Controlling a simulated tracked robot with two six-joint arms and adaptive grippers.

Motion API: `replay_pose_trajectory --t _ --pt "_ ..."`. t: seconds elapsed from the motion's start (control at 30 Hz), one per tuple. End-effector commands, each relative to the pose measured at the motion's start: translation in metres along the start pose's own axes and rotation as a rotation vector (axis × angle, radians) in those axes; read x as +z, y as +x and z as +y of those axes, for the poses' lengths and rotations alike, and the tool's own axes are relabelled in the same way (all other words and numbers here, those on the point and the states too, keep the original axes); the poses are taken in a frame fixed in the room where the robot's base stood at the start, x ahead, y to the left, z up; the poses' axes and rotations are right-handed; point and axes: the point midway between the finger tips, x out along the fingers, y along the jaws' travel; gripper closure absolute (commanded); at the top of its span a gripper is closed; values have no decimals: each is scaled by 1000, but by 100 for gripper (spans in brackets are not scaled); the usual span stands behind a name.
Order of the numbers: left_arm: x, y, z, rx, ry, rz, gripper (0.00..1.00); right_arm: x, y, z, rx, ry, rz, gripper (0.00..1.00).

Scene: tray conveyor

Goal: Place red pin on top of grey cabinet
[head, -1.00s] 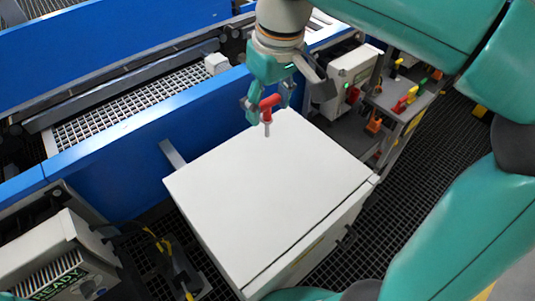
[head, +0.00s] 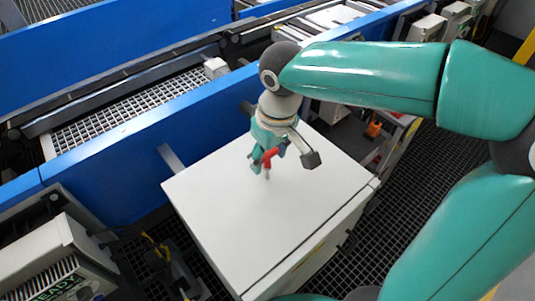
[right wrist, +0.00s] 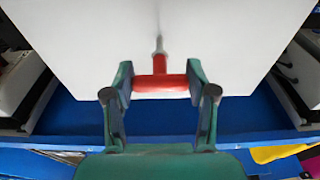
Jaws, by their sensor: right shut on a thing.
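The red pin (head: 269,158) has a red T-shaped handle and a thin grey shaft pointing down. My right gripper (head: 267,161) is shut on its handle, over the grey cabinet's pale flat top (head: 235,215). In the right wrist view the red handle (right wrist: 160,84) lies between both fingertips (right wrist: 160,85), with the shaft pointing away toward the cabinet top (right wrist: 230,40). The shaft's tip is at or close above the surface; I cannot tell whether it touches. My left gripper is not in view.
A blue conveyor wall (head: 120,150) runs along the cabinet's back left side. A pale machine box (head: 55,255) stands at lower left. A shelf with small orange parts (head: 375,129) is behind at right. Most of the cabinet top is bare.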

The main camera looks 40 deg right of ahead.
Motion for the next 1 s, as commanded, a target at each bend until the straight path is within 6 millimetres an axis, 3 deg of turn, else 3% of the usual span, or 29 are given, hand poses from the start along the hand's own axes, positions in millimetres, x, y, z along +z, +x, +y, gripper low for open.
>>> replay_pose_trajectory --t 0.17,0.2,0.33,0.77,1.0 --pt "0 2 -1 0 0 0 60 0 2 0 0 1 0 78" --pt "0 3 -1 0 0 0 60 0 3 0 0 1 0 42" --pt "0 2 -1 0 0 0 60 0 2 0 0 1 0 20" --pt "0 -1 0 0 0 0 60 -1 -3 0 0 0 1 18" --pt "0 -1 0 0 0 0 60 -1 -37 0 -1 0 6 18"
